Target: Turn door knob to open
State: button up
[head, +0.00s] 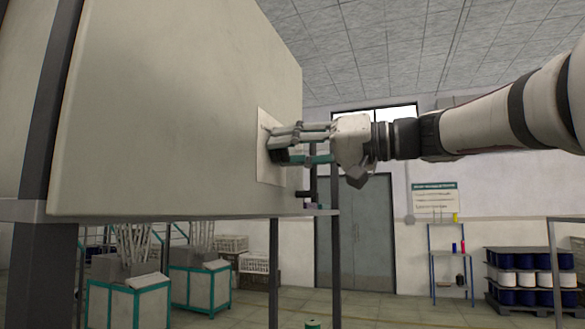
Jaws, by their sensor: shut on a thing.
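A large beige cabinet (180,110) fills the left of the head view. A pale plate (265,134) is fixed on its side face near the far edge. A dark knob (276,156) sits at this plate, partly hidden by the fingers. My gripper (283,145) reaches in from the right, with its fingertips at the plate, and is shut on the knob. The knob's turn angle cannot be made out. A grey double door (355,235) stands closed on the far wall, well away from my gripper.
Dark posts (334,230) stand just behind and below my gripper. Teal-framed bins (128,300) stand at the lower left. A small shelf (452,265) and a pallet of blue and white spools (525,278) are at the back right. Open floor lies between them.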

jog(key=shift+m+p, duration=3.15)
jog(key=shift+m, duration=4.25)
jog(key=o, duration=1.1)
jog(key=shift+o, duration=0.2)
jog(key=v, duration=1.2)
